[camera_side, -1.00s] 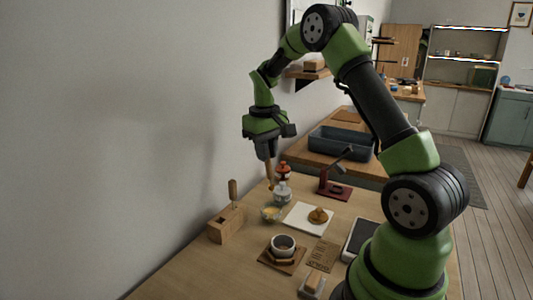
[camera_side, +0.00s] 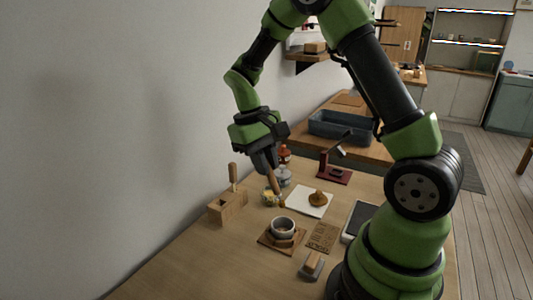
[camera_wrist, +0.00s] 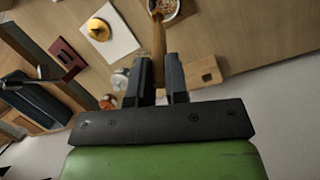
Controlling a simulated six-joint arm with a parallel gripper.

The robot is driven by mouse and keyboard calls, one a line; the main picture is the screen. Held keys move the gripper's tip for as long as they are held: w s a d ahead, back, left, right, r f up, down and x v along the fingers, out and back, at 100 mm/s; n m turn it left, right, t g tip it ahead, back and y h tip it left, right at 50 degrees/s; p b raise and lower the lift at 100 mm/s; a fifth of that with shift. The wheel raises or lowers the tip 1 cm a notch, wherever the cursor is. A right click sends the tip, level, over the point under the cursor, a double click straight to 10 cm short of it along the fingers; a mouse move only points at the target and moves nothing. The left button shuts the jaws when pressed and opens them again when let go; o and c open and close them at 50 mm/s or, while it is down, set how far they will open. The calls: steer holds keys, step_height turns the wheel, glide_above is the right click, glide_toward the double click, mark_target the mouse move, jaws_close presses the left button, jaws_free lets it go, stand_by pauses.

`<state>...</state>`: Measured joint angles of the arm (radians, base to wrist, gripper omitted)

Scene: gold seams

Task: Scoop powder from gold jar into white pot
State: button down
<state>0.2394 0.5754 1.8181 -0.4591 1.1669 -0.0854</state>
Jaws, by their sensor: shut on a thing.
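My gripper (camera_side: 267,165) is shut on a wooden-handled tool (camera_side: 274,182) that points down; the tool also shows between the fingers in the wrist view (camera_wrist: 158,42). The small gold jar (camera_side: 267,199), with yellow in it, stands just behind the tool's lower end and is partly covered by it. I cannot tell whether the tip is inside the jar. The white pot (camera_side: 283,227) stands nearer the side camera on a wooden board (camera_side: 268,238). In the wrist view, a round vessel (camera_wrist: 168,8) with speckled contents is cut off at the top edge; I cannot tell which it is.
A wooden block (camera_side: 228,207) with an upright handled tool stands at the left. A white sheet (camera_side: 300,205) bears a golden-brown object (camera_side: 319,198). Small bottles (camera_side: 284,176) stand behind the jar. A dark red stand (camera_side: 334,174) is farther back.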

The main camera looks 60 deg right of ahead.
step_height(320, 180, down, 7)
steer(key=shift+s, duration=0.25)
stand_by(0.5)
stand_by(0.8)
steer(key=v, duration=0.4)
steer(key=shift+w+d+r, duration=0.1)
steer(key=shift+w+r, duration=0.2)
steer(key=shift+w, duration=0.15)
steer(key=shift+r, duration=0.1)
stand_by(0.3)
steer(key=shift+r, duration=2.4)
steer(key=shift+d, duration=0.1)
